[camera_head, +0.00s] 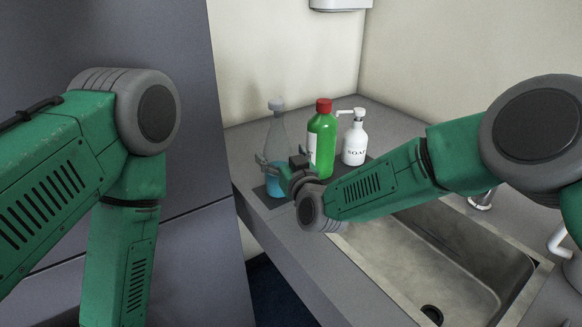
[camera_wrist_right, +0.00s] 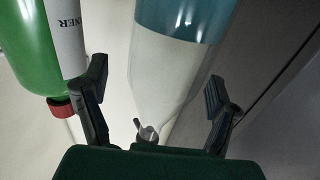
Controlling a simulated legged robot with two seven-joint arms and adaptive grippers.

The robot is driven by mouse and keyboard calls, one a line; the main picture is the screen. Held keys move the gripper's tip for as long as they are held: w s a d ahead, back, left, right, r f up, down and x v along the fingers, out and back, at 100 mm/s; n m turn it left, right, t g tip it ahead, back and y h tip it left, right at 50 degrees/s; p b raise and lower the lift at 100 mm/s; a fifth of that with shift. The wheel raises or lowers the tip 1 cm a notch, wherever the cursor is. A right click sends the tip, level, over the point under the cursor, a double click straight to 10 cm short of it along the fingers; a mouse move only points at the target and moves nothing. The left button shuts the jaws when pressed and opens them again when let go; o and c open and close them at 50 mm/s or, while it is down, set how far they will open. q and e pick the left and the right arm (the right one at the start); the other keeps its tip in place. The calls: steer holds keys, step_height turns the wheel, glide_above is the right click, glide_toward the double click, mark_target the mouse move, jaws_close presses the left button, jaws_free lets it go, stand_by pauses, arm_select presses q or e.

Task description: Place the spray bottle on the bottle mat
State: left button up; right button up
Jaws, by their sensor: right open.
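The spray bottle (camera_head: 277,128), clear with blue liquid and a grey top, stands upright at the left end of the dark mat (camera_head: 262,195) on the counter. My right gripper (camera_head: 281,166) is open at the bottle, in front of its lower half. In the right wrist view the spray bottle (camera_wrist_right: 163,75) appears upside down between the two spread fingers of the right gripper (camera_wrist_right: 158,92), with gaps on both sides. The bottle's base is partly hidden by the gripper in the head view. My left arm shows, but its gripper is out of view.
A green bottle with a red cap (camera_head: 321,140) and a white soap pump bottle (camera_head: 355,142) stand to the right of the spray bottle. The green bottle (camera_wrist_right: 35,45) is close beside one finger. A metal sink (camera_head: 415,260) lies in front; a wall stands behind.

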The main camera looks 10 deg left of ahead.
steer(key=v, duration=1.1)
